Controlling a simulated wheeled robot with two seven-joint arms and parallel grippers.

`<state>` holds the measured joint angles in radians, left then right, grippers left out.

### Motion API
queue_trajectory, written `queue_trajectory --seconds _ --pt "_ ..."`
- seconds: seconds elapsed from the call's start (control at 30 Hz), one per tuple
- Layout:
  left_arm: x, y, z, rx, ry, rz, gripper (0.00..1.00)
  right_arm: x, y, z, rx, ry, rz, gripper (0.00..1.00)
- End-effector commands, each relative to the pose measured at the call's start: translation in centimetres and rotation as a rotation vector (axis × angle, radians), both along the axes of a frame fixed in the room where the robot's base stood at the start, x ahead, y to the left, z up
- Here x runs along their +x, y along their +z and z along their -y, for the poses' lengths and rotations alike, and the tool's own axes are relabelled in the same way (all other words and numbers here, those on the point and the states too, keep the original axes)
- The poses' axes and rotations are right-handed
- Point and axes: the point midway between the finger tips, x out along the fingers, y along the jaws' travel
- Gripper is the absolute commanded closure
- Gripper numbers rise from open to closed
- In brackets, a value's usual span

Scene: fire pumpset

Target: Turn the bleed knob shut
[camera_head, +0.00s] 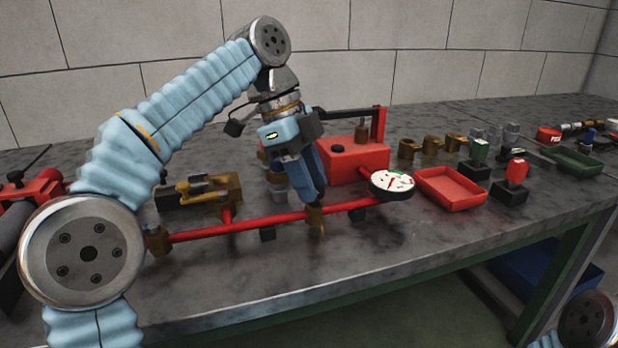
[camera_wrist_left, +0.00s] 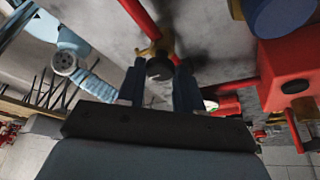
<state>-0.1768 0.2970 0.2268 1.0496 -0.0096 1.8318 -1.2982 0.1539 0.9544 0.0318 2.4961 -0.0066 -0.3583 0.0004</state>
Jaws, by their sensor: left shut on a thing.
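The bleed knob (camera_wrist_left: 160,68) is a small dark round knob on a brass fitting (camera_wrist_left: 155,47) of the red pipe. My left gripper (camera_wrist_left: 160,82) has one finger on each side of it and is shut on it. In the head view my left gripper (camera_head: 317,202) points down at the brass fitting (camera_head: 315,217) on the red pipe (camera_head: 250,227); its fingers largely hide the knob there. I cannot tell how far the knob is turned. My right gripper is not in view.
A white-faced gauge (camera_head: 392,184) and a red pump box (camera_head: 352,163) stand close to the right of my left gripper. A red tray (camera_head: 450,188) and a green tray (camera_head: 573,162) lie farther right. The grey bench front (camera_head: 330,270) is clear.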

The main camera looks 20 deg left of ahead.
Motion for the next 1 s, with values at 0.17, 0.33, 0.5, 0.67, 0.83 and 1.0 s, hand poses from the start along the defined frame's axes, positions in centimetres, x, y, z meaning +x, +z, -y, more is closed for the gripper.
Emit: queue_trajectory --seconds 0.17,0.33,0.5,0.67,0.83,1.0 --pt "0.10 0.01 -0.02 0.001 -0.052 0.001 0.95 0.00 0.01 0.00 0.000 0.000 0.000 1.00" --pt "0.09 0.03 -0.02 0.001 -0.074 0.002 0.95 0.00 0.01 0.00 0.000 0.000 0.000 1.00" --pt "0.08 0.04 -0.03 0.001 -0.079 0.001 0.95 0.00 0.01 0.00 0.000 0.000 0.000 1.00" --pt "0.08 0.03 -0.02 0.001 -0.078 0.002 0.95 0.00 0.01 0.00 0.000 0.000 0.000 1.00" --pt "0.08 0.03 -0.02 0.001 -0.078 0.001 0.48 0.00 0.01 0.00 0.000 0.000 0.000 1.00" --pt "0.07 0.01 -0.01 0.001 -0.078 0.001 0.39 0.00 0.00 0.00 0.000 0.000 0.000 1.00"
